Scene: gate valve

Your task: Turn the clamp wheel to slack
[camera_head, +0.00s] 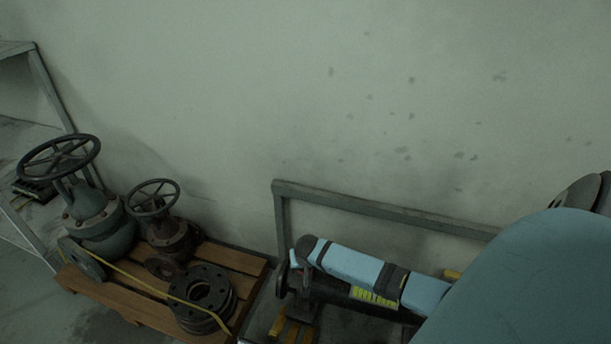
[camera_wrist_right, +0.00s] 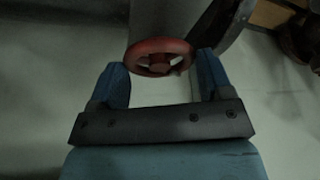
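In the right wrist view a small red clamp wheel (camera_wrist_right: 160,57) with a hub lies at the tips of my right gripper (camera_wrist_right: 163,66). Its two blue fingers are wide apart, one on each side of the wheel. The rim comes close to both fingers; I cannot tell whether it touches them. The head view shows no red wheel that I can make out. My left gripper is not in view.
In the head view, a wooden pallet (camera_head: 255,270) bears a large green gate valve (camera_head: 105,235), a smaller brown valve (camera_head: 175,238) and stacked dark flanges (camera_head: 203,290). A grey metal frame (camera_head: 400,213) stands by the wall. A shelf rack (camera_head: 50,85) is at the left.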

